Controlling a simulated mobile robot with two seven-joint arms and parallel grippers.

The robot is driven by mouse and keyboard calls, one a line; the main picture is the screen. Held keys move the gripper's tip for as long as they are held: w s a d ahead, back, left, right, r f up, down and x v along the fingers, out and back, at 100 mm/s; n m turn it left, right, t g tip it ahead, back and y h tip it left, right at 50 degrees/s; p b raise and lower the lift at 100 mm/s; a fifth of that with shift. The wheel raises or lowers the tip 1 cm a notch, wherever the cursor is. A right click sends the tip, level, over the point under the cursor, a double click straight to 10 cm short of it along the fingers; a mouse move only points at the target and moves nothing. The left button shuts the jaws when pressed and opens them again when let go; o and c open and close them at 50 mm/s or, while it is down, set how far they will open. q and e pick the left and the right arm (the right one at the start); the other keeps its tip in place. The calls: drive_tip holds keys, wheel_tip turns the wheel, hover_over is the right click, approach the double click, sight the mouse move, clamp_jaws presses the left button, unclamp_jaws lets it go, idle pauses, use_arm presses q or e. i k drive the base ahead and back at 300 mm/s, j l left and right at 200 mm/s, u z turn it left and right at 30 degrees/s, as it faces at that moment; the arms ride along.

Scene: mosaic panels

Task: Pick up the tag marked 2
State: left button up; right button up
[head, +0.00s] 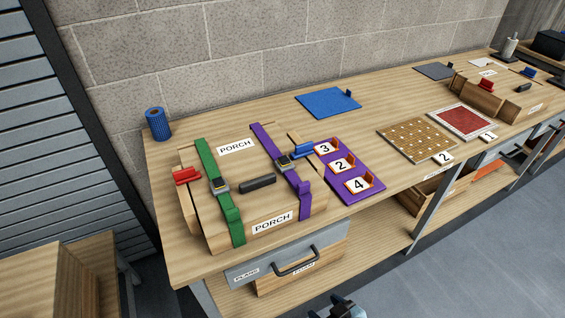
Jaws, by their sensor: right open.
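A white tag marked 2 (341,165) sits in an orange holder on the purple board (366,196), between a tag marked 3 (325,148) and a tag marked 4 (358,184). Another white label marked 2 (443,157) lies at the table's front edge by the tan gridded panel (416,139). My right gripper (343,307) shows only in part at the bottom edge, in front of and below the table top, apart from the tags. It is open. My left gripper is out of view.
A wooden box marked PORCH (236,147), strapped in green and purple, stands left of the board. A blue mat (328,103) lies behind it, and a red panel (460,121) with a label marked 1 (488,137) lies right. A drawer handle (297,261) juts out below.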

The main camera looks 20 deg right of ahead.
sight(341, 165)
drive_tip(key=i+l, duration=0.1)
drive_tip(key=l, duration=0.4)
drive_tip(key=i+l+z, duration=0.1)
drive_tip(key=l, duration=0.4)
drive_tip(key=i+l, duration=0.1)
drive_tip(key=l, duration=0.4)
